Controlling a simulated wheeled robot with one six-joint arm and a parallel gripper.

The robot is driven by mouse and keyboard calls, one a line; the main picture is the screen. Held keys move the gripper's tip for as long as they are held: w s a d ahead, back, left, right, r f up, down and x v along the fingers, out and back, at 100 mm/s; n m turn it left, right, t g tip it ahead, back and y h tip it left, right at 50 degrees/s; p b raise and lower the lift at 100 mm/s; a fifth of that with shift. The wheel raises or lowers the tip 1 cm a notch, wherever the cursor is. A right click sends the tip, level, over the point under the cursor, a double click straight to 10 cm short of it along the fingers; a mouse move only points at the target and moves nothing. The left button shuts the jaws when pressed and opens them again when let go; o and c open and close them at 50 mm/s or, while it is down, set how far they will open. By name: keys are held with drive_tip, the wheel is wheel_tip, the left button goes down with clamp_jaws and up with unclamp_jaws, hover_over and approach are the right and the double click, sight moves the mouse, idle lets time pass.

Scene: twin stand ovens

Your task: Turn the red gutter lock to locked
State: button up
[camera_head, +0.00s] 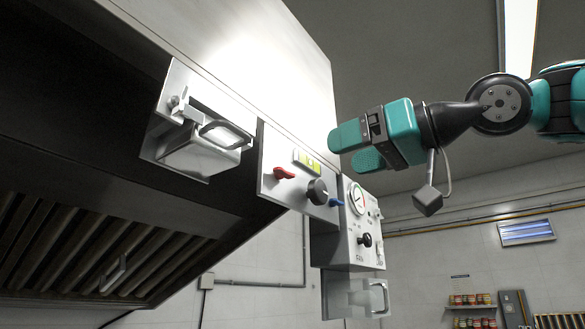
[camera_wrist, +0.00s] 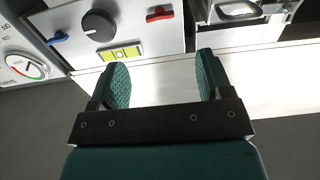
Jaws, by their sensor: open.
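The red gutter lock (camera_head: 283,173) is a small red lever on the left part of a grey control panel (camera_head: 268,191) fixed to the hood. It also shows in the wrist view (camera_wrist: 159,13), near the top, beyond and between my fingertips. My gripper (camera_head: 350,146) is to the right of the panel in the head view, apart from the red lever. In the wrist view my gripper (camera_wrist: 159,75) has its two green fingers spread with nothing between them. Any lock markings are too small to read.
A black knob (camera_head: 318,191), a blue lever (camera_head: 336,202) and a yellow level (camera_head: 306,160) share the panel. A metal box with a handle (camera_head: 226,133) is to its left. A gauge box (camera_head: 352,235) hangs to the right. The hood (camera_head: 290,60) rises above.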

sight(288, 172)
drive_tip(key=shift+p+x, duration=1.5)
drive_tip(key=shift+x, duration=4.15)
drive_tip(key=shift+c, duration=0.4)
drive_tip(key=c, duration=0.8)
drive_tip(key=shift+c, duration=0.2)
